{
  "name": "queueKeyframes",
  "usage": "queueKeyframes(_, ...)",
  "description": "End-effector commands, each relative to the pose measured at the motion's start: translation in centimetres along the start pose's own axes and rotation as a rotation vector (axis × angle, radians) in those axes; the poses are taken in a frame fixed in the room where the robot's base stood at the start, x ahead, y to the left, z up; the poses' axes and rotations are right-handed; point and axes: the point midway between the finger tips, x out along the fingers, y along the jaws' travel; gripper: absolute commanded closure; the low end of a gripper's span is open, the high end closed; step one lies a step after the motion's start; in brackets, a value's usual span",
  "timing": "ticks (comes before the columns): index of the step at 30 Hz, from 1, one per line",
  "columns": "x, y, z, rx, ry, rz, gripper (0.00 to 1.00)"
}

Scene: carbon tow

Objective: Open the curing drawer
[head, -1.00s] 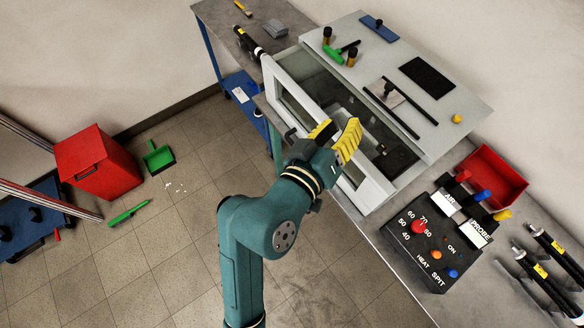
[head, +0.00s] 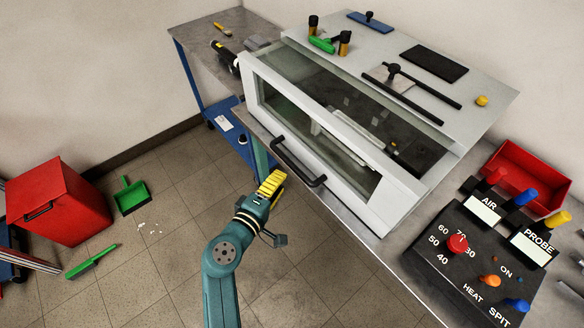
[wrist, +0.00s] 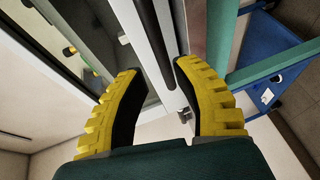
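The curing drawer's pale front (head: 405,200) has a long window and faces the aisle side of the bench. Its black bar handle (head: 298,163) is in plain view on the front. A dark interior shows between the front and the top plate; I cannot tell if glass covers it. In the wrist view my gripper (wrist: 160,75) is open with a wide gap; a dark strip with pale edges runs beyond the fingertips, and nothing is clearly held.
A control box (head: 470,255) with knobs and a red bin (head: 525,175) are on the bench at right. Small tools lie on the top plate (head: 480,105). A red waste bin (head: 60,200) and green dustpan (head: 131,196) are on the floor at left. Floor around my arm is free.

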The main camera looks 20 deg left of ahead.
Motion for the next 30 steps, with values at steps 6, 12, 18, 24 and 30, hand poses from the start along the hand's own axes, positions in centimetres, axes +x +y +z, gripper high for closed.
queueKeyframes(6, 5.2, -0.2, 0.1, 0.001, -0.002, 0.002, 0.70)
queueKeyframes(12, 7.5, -0.1, 0.0, 0.001, 0.000, 0.001, 0.70)
queueKeyframes(18, 7.8, 0.0, 0.0, 0.000, 0.000, 0.000, 0.70)
queueKeyframes(24, 7.7, 0.0, 0.0, 0.001, 0.000, 0.000, 0.87)
queueKeyframes(30, 7.7, 0.0, 0.0, 0.001, 0.000, 0.000, 1.00)
